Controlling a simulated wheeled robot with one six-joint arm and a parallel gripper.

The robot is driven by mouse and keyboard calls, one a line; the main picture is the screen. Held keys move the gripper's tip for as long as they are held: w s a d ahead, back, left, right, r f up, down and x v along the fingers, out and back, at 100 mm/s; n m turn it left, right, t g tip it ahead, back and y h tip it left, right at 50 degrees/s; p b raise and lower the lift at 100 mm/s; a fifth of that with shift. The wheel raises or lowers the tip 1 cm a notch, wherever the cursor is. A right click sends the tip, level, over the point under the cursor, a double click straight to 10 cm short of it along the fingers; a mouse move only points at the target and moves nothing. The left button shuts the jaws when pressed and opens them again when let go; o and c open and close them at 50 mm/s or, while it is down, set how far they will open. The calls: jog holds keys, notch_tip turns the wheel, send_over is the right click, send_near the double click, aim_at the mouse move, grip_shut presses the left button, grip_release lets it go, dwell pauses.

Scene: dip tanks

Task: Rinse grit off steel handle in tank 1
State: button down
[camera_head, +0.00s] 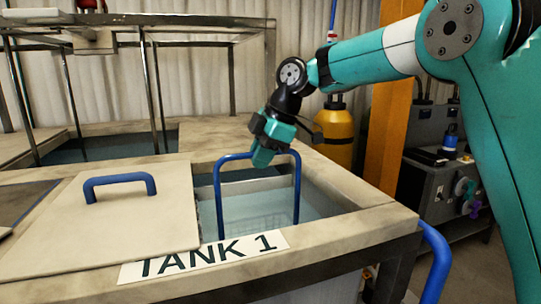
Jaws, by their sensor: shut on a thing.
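My gripper (263,158) is over the open part of tank 1 (325,226), shut on the top bar of a tall blue hoop handle (218,198). The hoop stands upright, and its two legs run down into the tank. A faint wire basket shape (262,222) shows in the pale water (318,205) between the legs. I cannot make out a steel handle; the basket's contents are blurred by the water. A white label reading TANK 1 (205,256) is on the tank's front edge.
A beige lid with a blue handle (122,185) lies left of the opening. A metal frame (150,85) stands over another tank behind. A yellow cylinder (335,138), an orange post (388,95) and a grey machine (440,190) stand to the right.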

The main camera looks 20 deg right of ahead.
aim_at(278, 153)
jog(key=shift+a+r, duration=0.1)
jog(key=shift+a, duration=0.2)
jog(key=shift+d, duration=1.1)
jog(key=shift+d, duration=1.25)
jog(key=shift+a, duration=2.4)
jog(key=shift+d, duration=1.15)
